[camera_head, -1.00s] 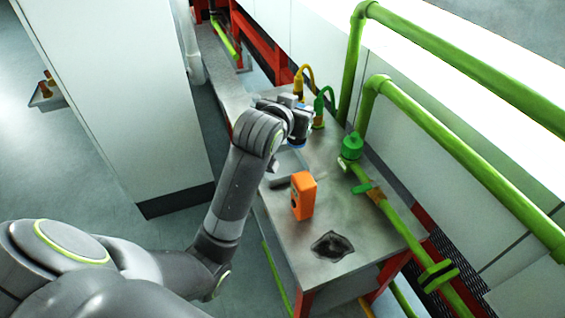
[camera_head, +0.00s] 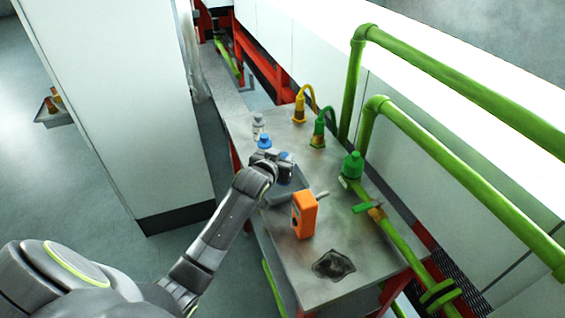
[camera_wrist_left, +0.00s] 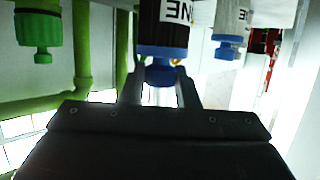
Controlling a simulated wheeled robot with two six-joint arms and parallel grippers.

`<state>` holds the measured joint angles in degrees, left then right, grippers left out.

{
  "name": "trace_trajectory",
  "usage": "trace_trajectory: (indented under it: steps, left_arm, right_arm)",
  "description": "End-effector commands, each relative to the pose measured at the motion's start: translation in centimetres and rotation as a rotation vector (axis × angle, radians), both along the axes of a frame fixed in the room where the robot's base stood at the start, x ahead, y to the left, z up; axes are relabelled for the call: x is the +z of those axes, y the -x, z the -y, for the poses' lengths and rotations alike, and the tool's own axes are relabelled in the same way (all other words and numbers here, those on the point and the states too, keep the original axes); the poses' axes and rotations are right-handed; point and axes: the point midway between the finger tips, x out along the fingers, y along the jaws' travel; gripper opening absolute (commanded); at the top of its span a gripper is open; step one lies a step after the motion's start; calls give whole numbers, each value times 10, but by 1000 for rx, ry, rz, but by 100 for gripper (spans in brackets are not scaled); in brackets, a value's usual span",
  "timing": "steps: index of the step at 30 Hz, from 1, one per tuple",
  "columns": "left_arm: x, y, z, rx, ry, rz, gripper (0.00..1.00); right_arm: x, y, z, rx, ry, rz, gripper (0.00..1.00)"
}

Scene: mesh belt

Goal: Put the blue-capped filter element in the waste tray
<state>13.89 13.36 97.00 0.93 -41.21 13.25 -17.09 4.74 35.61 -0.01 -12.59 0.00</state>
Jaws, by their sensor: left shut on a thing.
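The blue-capped filter element (camera_wrist_left: 175,33) has a dark body with a white label and a blue collar. In the left wrist view its blue end sits between the fingers of my left gripper (camera_wrist_left: 160,85), which is shut on it. In the head view my left gripper (camera_head: 279,164) is over the grey tray (camera_head: 291,191) on the bench, apparently the waste tray. The gripper and element hide part of this tray. Whether the element touches it cannot be told. My right gripper is not in view.
An orange box (camera_head: 304,214) stands just in front of the tray. Yellow (camera_head: 299,108) and green (camera_head: 318,135) hose fittings are at the back. Green pipes (camera_head: 470,165) run along the right.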

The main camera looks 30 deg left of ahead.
Motion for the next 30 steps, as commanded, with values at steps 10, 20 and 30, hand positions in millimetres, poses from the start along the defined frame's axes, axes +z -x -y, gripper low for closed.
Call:
trace_trajectory:
  steps: [10,20,30]
  left_arm:
    - [-20,0,0,-1,-2,2,0]
    - [-23,0,0,0,-1,0,43]
    - [-22,0,0,0,-1,1,49]
  right_arm:
    - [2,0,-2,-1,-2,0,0]
    - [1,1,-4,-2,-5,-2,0]
    - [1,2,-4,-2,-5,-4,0]
